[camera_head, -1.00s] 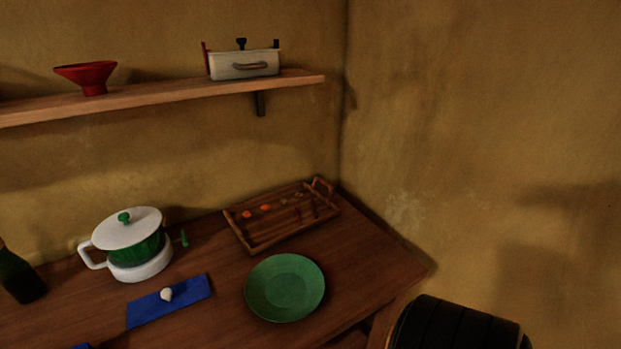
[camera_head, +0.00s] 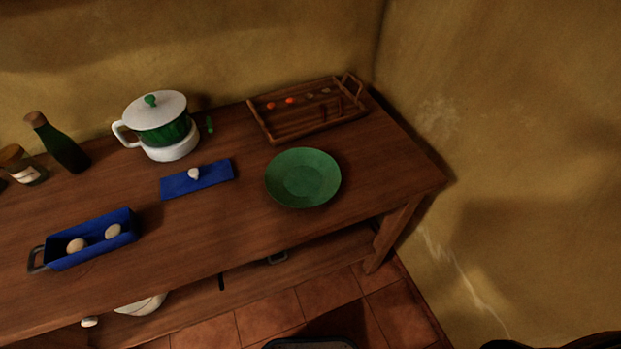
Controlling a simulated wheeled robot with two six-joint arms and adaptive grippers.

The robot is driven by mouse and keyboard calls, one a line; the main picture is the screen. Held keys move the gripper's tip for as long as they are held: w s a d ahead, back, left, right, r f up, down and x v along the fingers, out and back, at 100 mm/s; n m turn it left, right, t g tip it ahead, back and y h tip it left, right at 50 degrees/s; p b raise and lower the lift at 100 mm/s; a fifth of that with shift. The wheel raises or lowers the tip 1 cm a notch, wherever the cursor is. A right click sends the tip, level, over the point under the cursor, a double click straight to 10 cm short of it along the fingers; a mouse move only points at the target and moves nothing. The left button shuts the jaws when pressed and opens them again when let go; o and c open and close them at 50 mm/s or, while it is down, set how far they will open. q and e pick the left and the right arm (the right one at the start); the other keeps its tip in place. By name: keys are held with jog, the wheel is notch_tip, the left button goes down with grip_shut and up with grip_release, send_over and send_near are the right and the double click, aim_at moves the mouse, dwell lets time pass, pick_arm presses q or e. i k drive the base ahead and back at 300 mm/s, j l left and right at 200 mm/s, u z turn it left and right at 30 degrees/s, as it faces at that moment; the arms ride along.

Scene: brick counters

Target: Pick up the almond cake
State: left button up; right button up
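I cannot pick out an almond cake for certain. A wooden tray (camera_head: 283,133) at the back right of the table holds two small orange pieces (camera_head: 281,102) and a few small dull pieces (camera_head: 318,94). A blue rectangular dish (camera_head: 65,261) at the front left holds two round beige pieces (camera_head: 95,239). A small whitish lump (camera_head: 194,173) lies on a blue cloth (camera_head: 219,174). The green plate (camera_head: 303,179) looks empty. Neither of my grippers is in view.
A white and green lidded pot (camera_head: 160,130), a green bottle (camera_head: 60,148) and a jar (camera_head: 22,165) stand at the back left of the wooden table (camera_head: 200,235). A lower shelf holds a pale round item (camera_head: 141,304). The table's front middle is clear.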

aim_at(115, 230)
jog(key=u, duration=1.65)
